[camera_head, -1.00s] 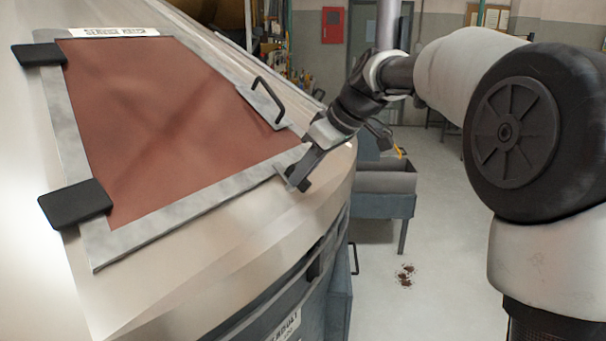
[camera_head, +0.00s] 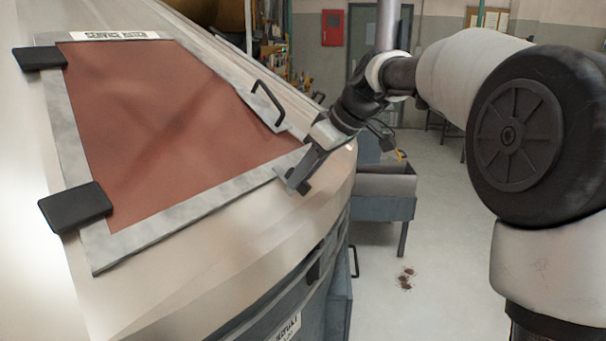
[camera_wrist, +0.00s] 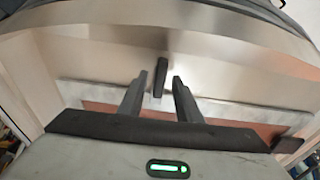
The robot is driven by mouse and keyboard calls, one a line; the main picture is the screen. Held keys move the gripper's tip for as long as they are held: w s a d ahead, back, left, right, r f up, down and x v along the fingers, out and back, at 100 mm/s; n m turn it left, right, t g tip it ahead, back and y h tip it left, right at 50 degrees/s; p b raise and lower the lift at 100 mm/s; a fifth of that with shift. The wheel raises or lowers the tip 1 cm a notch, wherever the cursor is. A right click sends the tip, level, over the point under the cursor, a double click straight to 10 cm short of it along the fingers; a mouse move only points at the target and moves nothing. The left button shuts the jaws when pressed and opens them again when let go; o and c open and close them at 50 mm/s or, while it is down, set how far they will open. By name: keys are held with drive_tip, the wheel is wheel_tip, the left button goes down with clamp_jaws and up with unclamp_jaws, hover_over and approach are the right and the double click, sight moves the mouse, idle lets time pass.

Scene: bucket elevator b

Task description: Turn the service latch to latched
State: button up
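The service latch (camera_wrist: 161,77) is a short dark bar on the bare metal casing, just outside the hatch frame. In the wrist view it lies between the two fingers of my gripper (camera_wrist: 160,82), with a narrow gap on each side. My gripper is open around it. In the head view my gripper (camera_head: 294,180) is at the lower right corner of the hatch (camera_head: 165,120), and its fingers largely hide the latch. The hatch is a reddish-brown panel in a grey frame, lying flat on the sloping casing.
The hatch has a black handle (camera_head: 268,102) at its right edge and two black hinge blocks (camera_head: 75,207) at its left. A grey bin (camera_head: 385,190) stands beyond the casing. Dark debris (camera_head: 406,278) lies on the otherwise clear floor at right.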

drive_tip(key=p+v, duration=0.3)
drive_tip(key=v, duration=1.4)
drive_tip(key=shift+a, duration=0.1)
drive_tip(key=s+d+f+m+t+h, duration=0.1)
drive_tip(key=s+d+f+m+h, duration=0.2)
drive_tip(key=s+f, duration=0.45)
drive_tip(key=s+d+f+m+h, duration=0.15)
drive_tip(key=s+f+m, duration=0.35)
drive_tip(key=s, duration=0.5)
drive_tip(key=s+d+f+m+t+h, duration=0.15)
drive_tip(key=s+d+f+m, duration=0.25)
drive_tip(key=s+f, duration=0.4)
wheel_tip(320, 180, up, 19)
drive_tip(key=p, duration=1.8)
drive_tip(key=shift+s+a+g, duration=0.15)
drive_tip(key=shift+a+g, duration=0.05)
drive_tip(key=shift+g, duration=0.15)
